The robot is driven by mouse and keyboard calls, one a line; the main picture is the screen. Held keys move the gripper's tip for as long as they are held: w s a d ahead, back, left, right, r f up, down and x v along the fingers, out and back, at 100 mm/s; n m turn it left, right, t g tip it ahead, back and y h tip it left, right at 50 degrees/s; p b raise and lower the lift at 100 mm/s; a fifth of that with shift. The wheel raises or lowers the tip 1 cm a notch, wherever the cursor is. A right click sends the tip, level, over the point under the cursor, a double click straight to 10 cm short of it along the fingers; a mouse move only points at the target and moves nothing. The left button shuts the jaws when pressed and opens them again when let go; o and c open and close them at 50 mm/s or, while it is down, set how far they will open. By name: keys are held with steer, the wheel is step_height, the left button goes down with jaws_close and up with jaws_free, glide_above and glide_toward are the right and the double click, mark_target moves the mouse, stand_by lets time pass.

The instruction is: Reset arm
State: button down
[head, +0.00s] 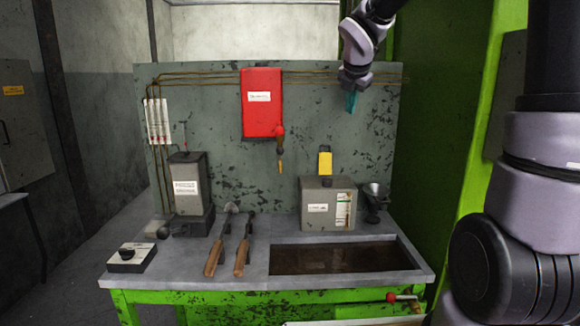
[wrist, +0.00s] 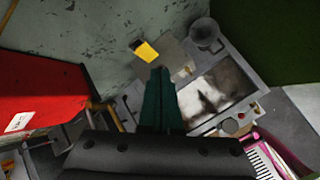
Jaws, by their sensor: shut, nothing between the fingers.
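My gripper (head: 351,101) hangs from my arm at the upper right of the bench in the head view, in front of the back panel and well above the bench top. Its green fingers point down and are shut with nothing between them. In the wrist view the shut fingers (wrist: 160,85) show at the middle, above the bench. They touch nothing that I can see. My arm comes in from the top right of the head view.
A red box (head: 262,118) with a lever is on the panel, left of my gripper. Below are a grey box (head: 327,208), a yellow tag (head: 325,163), a small funnel-like cup (head: 375,198) and a sunken basin (head: 333,258). Two wooden-handled tools (head: 217,250) lie left. A green column (head: 480,130) stands right.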

steer(key=s+d+m+y, duration=0.1)
steer(key=s+d+m, duration=0.1)
steer(key=s+m, duration=1.2)
steer(key=s+d+m+y, duration=0.2)
steer(key=s+m, duration=1.2)
steer(key=m, duration=0.3)
steer(key=shift+s+d+r+g, duration=0.2)
steer(key=shift+d+g, duration=0.05)
steer(key=shift+g, duration=0.15)
